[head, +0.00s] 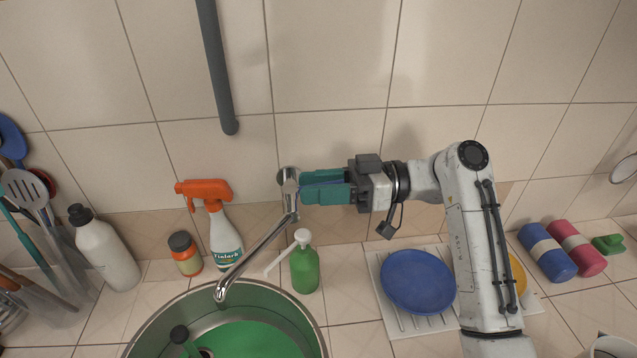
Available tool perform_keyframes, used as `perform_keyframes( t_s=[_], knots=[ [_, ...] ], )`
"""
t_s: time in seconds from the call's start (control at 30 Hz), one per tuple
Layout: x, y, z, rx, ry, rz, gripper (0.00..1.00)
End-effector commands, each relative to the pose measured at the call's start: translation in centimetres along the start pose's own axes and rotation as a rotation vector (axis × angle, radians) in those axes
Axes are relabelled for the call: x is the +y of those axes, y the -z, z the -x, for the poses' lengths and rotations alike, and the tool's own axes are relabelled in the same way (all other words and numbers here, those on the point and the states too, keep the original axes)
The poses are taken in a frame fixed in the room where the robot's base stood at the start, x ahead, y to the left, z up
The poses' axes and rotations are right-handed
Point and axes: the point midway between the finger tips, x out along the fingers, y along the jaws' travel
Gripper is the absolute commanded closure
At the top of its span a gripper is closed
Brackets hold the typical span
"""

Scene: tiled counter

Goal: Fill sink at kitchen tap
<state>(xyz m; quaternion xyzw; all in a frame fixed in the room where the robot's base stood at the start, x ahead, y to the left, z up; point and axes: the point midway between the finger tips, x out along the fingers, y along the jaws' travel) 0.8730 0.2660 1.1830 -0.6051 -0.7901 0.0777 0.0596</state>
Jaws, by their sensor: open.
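The chrome kitchen tap (258,247) is fixed to the tiled wall, its knob at the top and its long spout angling down to the left. The spout's end hangs over the round metal sink (316,335), which has a green bottom. No water stream shows at the spout. My gripper (303,188) has come in from the right, its teal fingers pointing left at the tap's upper body. The fingers are open, with their tips right beside the knob; I cannot tell if they touch it.
A green soap pump bottle (305,270) stands below my gripper. An orange-topped spray bottle (224,235), a small orange jar (186,254) and a white bottle (104,248) stand left. A blue plate (417,281) lies on a drying rack at right. A dark pipe (216,65) hangs above.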

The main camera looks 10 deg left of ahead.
Motion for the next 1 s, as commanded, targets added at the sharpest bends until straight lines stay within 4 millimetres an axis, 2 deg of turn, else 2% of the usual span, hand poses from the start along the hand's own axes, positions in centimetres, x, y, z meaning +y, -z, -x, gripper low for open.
perform_keyframes(
  t_s=[0.07, 0.5, 1.0],
  knots=[
    [0.0, -0.01, 0.02, 0.0, 0.0, 0.0, 0.6],
    [0.01, 0.02, 0.05, 0.0, -0.001, 0.0, 1.0],
    [0.02, 0.03, 0.03, 0.001, -0.002, 0.0, 1.0]
  ],
)
